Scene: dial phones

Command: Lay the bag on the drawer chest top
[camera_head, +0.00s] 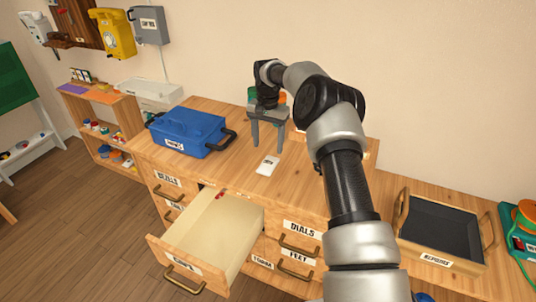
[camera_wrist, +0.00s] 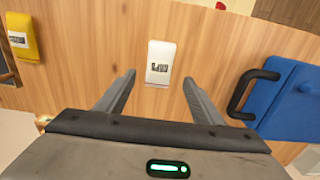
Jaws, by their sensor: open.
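A small white bag (camera_head: 268,166) with a printed label lies flat on the wooden drawer chest top (camera_head: 220,163). It also shows in the wrist view (camera_wrist: 158,63), ahead of my fingertips and roughly centred between them. My gripper (camera_head: 268,146) points down over the chest top, behind the bag in the head view. Its two fingers are apart with nothing between them, as the wrist view (camera_wrist: 158,77) also shows. The bag appears clear of both fingers.
A blue labelled box with black handles (camera_head: 187,130) stands on the chest's left part. A drawer (camera_head: 215,232) is pulled open at the front. A dark tray (camera_head: 440,228) is at right. A yellow labelled item (camera_wrist: 21,36) shows in the wrist view.

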